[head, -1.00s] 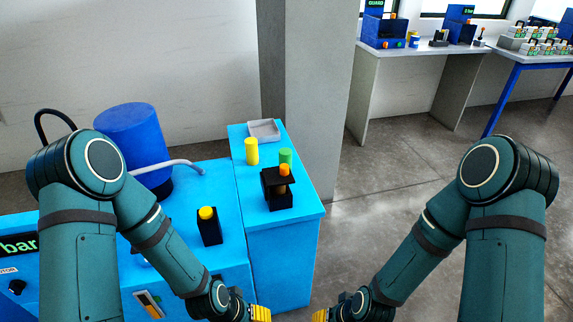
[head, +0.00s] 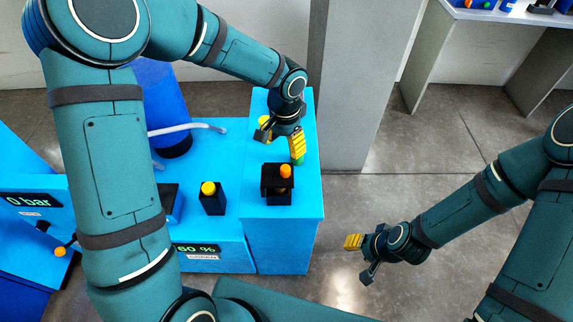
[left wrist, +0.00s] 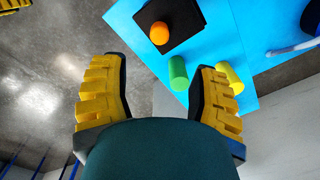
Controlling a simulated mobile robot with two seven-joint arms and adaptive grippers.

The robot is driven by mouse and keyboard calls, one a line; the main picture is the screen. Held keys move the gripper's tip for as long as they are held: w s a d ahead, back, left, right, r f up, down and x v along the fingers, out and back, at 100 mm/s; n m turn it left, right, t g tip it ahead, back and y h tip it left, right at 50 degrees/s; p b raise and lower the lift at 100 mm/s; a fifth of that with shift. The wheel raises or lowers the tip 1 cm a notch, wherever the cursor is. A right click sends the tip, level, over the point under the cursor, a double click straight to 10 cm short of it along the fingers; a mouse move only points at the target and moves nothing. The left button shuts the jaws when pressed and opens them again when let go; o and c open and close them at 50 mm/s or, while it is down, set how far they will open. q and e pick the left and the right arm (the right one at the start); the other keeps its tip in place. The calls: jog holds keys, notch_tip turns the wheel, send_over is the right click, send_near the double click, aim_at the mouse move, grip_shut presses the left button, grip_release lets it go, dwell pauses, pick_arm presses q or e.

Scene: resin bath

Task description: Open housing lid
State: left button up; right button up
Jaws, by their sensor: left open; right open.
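The black housing (head: 277,191) stands on the light blue cabinet, and its flat black lid (left wrist: 188,14) with an orange knob (head: 286,171) is on top. The knob also shows in the left wrist view (left wrist: 159,33). My left gripper (head: 281,141) is open and empty, above the cabinet and behind the housing in the head view. A green cylinder (left wrist: 178,73) and a yellow cylinder (left wrist: 229,74) stand close by and are partly hidden by that gripper. My right gripper (head: 360,258) is open and empty, off to the right of the cabinet over the floor.
A black block with a yellow button (head: 208,188) stands left of the housing on the light blue bench. A blue drum (head: 155,85) with a grey pipe (head: 190,129) is behind. A grey pillar (head: 350,90) stands right of the cabinet. Floor on the right is clear.

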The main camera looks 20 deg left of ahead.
aim_at(285, 168)
pick_arm(q)
notch_tip(285, 168, down, 12)
jog(key=shift+r+b, duration=0.1)
jog(key=shift+b, duration=0.7)
jog(key=shift+c, duration=0.4)
grip_shut()
